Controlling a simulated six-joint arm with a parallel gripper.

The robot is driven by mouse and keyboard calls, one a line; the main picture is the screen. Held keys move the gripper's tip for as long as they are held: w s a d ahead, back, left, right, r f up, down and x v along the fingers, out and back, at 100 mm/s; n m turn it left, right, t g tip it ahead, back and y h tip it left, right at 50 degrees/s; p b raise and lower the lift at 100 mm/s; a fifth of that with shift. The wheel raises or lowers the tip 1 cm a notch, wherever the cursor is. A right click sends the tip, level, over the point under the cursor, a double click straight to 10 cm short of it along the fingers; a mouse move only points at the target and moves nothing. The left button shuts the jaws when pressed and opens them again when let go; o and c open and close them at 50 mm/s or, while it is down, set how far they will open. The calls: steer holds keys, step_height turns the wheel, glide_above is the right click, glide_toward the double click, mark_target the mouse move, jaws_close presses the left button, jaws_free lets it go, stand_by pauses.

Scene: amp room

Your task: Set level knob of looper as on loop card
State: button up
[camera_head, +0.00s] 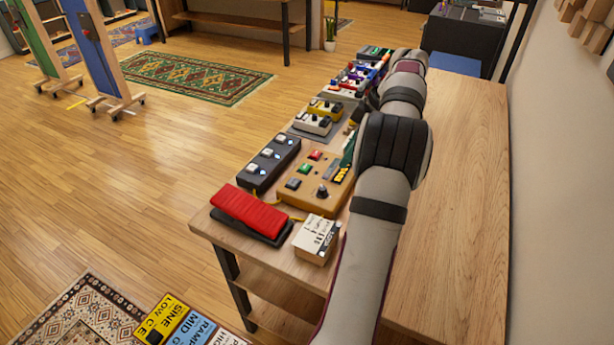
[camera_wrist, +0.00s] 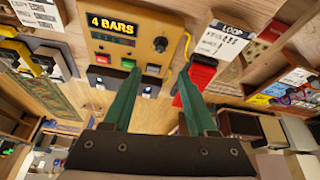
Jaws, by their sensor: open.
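The looper is an orange-yellow box (camera_head: 291,196) at the near end of the pedal row in the head view. The wrist view shows its face (camera_wrist: 143,22) at the top, with a "4 BARS" display (camera_wrist: 112,22). Its black knob (camera_wrist: 160,44) has a pale pointer mark whose setting I cannot read; it also shows in the head view (camera_head: 322,192). The loop card (camera_wrist: 222,39) is white, headed "LOOP", with print too small to read. My gripper (camera_wrist: 159,72) has green fingers, open and empty, apart from the knob. In the head view my arm mostly hides it.
A red treadle pedal (camera_head: 250,208) and a dark three-switch pedal (camera_head: 269,164) stand beside the looper. A yellow cable runs close to the knob. More pedals line the bench's left edge beyond. The wooden bench top (camera_head: 460,220) right of my arm is clear.

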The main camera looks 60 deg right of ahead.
mark_target(323, 188)
steer(key=x, duration=1.3)
steer(key=shift+w+a+f, duration=0.1)
steer(key=shift+f, duration=0.15)
steer(key=shift+c, duration=0.3)
jaws_close()
